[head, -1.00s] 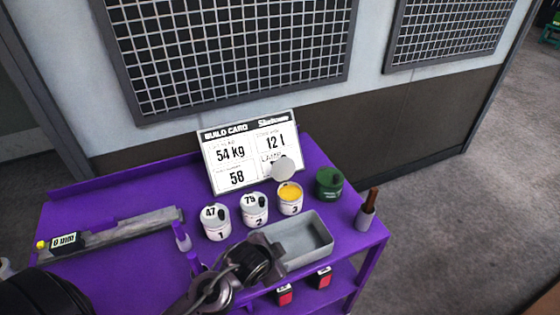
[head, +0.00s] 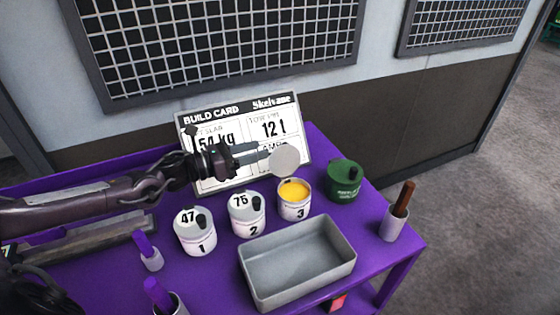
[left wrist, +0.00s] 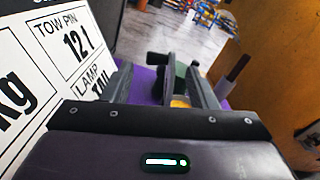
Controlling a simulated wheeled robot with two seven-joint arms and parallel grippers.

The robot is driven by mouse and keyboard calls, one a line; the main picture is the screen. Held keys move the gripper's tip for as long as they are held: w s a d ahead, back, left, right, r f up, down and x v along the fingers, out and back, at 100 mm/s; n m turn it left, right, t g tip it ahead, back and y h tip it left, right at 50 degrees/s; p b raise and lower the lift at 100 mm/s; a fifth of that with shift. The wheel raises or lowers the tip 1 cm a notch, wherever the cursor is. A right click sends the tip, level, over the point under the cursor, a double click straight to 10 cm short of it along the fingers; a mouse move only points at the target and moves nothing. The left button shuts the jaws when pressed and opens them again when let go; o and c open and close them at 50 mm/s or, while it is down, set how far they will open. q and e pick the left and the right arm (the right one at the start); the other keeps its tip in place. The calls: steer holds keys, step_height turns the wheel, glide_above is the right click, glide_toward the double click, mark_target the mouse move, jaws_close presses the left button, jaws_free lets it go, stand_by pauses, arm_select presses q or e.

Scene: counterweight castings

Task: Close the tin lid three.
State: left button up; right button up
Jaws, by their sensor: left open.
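Tin three (head: 295,208) is a white tin numbered 3 with yellow contents showing at its open top. Its round pale lid (head: 286,161) stands raised at the tin's back edge. My left gripper (head: 257,153) is open, just left of the lid in the head view, above tin two and in front of the build card. A narrow gap shows between its fingertips and the lid. My right gripper is not in view.
Tin one (head: 196,240) and tin two (head: 247,222) stand closed to the left. A green tin (head: 344,186) stands to the right, a holder with a brown handle (head: 395,223) beyond it. A grey tray (head: 298,272) lies in front. The build card (head: 235,115) leans behind.

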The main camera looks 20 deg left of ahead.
mark_target(282, 158)
arm_select(q)
steer(key=f+p+x, duration=0.1)
steer(key=p+x, duration=0.1)
steer(key=x, duration=0.5)
steer(key=shift+w+d, duration=0.2)
steer(key=shift+w, duration=0.1)
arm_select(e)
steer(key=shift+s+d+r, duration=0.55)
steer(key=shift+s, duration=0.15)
arm_select(q)
steer(key=shift+c, duration=0.3)
jaws_close()
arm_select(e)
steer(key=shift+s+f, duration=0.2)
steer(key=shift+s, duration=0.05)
